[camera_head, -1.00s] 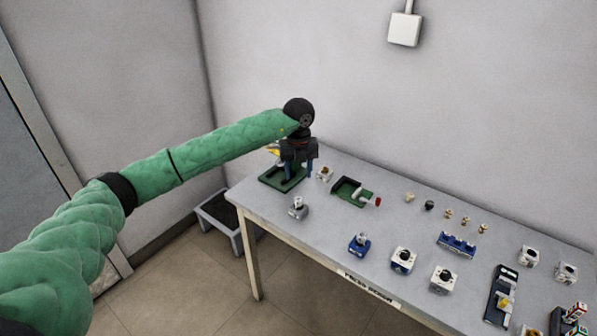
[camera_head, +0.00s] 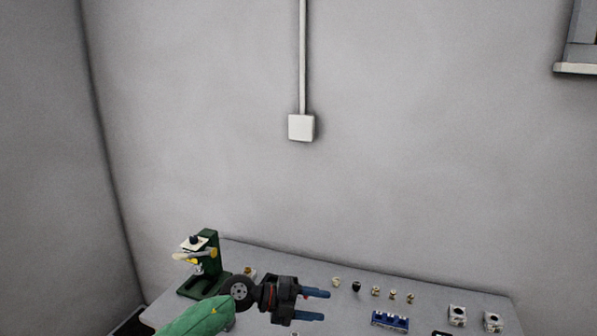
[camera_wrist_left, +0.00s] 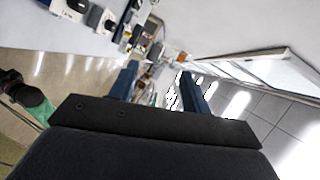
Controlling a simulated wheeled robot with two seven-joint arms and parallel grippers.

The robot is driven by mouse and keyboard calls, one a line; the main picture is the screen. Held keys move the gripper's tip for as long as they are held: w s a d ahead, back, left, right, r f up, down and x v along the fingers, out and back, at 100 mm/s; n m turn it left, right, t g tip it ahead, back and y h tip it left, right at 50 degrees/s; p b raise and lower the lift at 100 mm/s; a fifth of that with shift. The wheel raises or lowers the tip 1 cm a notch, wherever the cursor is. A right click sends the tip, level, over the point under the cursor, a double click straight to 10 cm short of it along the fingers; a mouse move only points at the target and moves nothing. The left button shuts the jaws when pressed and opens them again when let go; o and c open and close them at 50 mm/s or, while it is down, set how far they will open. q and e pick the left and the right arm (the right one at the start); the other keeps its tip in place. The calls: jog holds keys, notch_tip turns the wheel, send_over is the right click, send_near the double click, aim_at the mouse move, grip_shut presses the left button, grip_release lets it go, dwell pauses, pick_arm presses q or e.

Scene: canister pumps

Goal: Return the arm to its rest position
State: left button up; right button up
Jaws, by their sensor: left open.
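My left gripper (camera_head: 312,305) is open and empty above the left part of the table, with its two blue fingers pointing right in the head view. In the left wrist view its blue fingers (camera_wrist_left: 158,85) stand apart with nothing between them. My green left arm (camera_head: 200,318) comes in from the bottom left. A green press-like stand (camera_head: 209,262) is upright at the table's left end, left of the gripper and apart from its fingers. My right gripper is not in the head view.
The grey table (camera_head: 420,291) runs along the wall. Several small fittings (camera_head: 376,291), a blue holder (camera_head: 389,321) and white blocks (camera_head: 457,314) are on it, right of the gripper. A white box (camera_head: 301,128) is on the wall. The space above the table is clear.

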pick_arm(q)
jog(key=s+a+r+n+t+h, duration=0.1)
jog(key=a+r+n+t, duration=0.15)
jog(key=n+t, duration=0.45)
jog(key=s+a+r+n+t+h, duration=0.1)
jog(key=a+r+n+t, duration=0.1)
jog(key=r+n+t, duration=0.35)
jog(key=s+a+f+n+t+y, duration=0.4)
jog(key=a+f+n+y, duration=0.95)
jog(key=n+y, duration=0.25)
jog(key=s+a+f+n+g+y, duration=0.25)
jog(key=s+a+f+g, duration=0.4)
jog(key=s+f, duration=0.45)
jog(key=s+a+f+g+h, duration=0.1)
jog(key=s+f+g, duration=0.25)
jog(key=s, duration=0.55)
jog(key=s+f+g+h, duration=0.15)
jog(key=s+g, duration=0.25)
jog(key=s, duration=0.5)
jog(key=s+d+f+g, duration=0.1)
jog(key=s+f, duration=0.1)
jog(key=f, duration=1.8)
jog(key=s+d+f+g, duration=0.1)
jog(key=s+d+f, duration=0.1)
jog(key=f, duration=1.8)
jog(key=shift+s+d, duration=0.25)
jog(key=shift+s, duration=0.1)
